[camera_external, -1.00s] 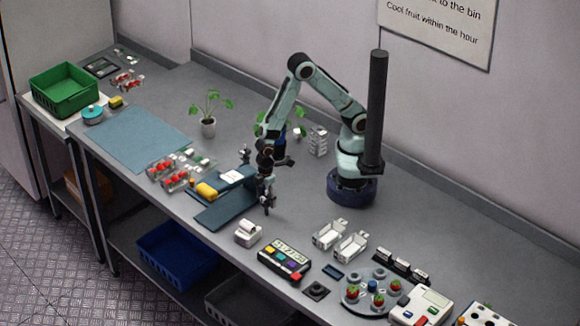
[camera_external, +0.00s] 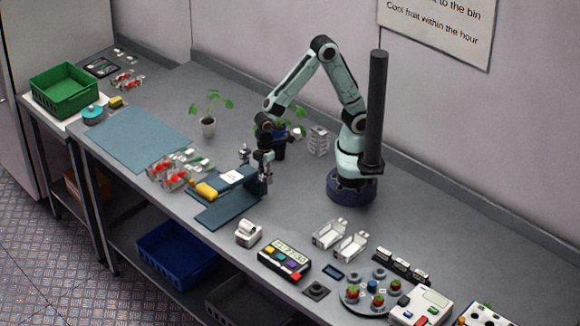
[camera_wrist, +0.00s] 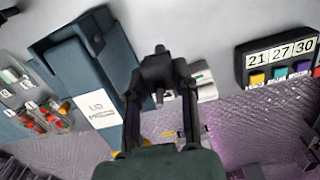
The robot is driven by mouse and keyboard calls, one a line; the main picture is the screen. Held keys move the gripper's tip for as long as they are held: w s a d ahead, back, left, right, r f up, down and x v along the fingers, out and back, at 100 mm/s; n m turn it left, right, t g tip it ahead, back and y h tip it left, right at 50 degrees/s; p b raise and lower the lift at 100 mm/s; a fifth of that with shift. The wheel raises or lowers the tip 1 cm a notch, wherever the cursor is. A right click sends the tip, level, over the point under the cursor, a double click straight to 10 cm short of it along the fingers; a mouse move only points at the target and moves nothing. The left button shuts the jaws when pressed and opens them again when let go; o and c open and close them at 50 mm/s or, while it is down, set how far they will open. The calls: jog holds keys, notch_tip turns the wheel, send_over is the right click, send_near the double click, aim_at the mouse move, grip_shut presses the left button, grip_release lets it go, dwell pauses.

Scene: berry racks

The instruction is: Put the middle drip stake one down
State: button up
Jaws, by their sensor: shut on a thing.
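My gripper (camera_wrist: 158,92) is shut on a small dark piece with a short grey peg (camera_wrist: 158,72), seen between the fingertips in the wrist view. It looks like the drip stake, but its lower part is hard to make out. In the external view my gripper (camera_external: 265,184) is above the bench, at the right end of the dark blue tray (camera_external: 232,206). The held piece is too small to tell there. A small grey upright thing (camera_external: 245,153) stands just behind the tray; I cannot tell whether it is another stake.
A white-labelled lid (camera_wrist: 97,110) and a yellow roll (camera_external: 206,191) lie by the tray. Berry punnets (camera_external: 168,172) are to the left. A potted plant (camera_external: 208,127) stands behind. A white printer (camera_external: 248,233) and a number panel (camera_external: 285,259) are in front.

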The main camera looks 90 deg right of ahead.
jog(key=shift+r, duration=0.6)
jog(key=shift+f+n, duration=0.1)
jog(key=shift+n, duration=0.7)
jog(key=shift+s+d+f+n, duration=0.15)
jog(key=shift+s+f+n, duration=0.05)
jog(key=shift+n, duration=0.3)
jog(key=s+d+f+m, duration=0.1)
jog(key=s+d+m, duration=0.15)
jog(key=d, duration=1.05)
jog(key=shift+n, duration=0.35)
jog(key=f, duration=0.5)
jog(key=d+f, duration=0.1)
jog(key=f, duration=0.1)
jog(key=shift+f, duration=0.6)
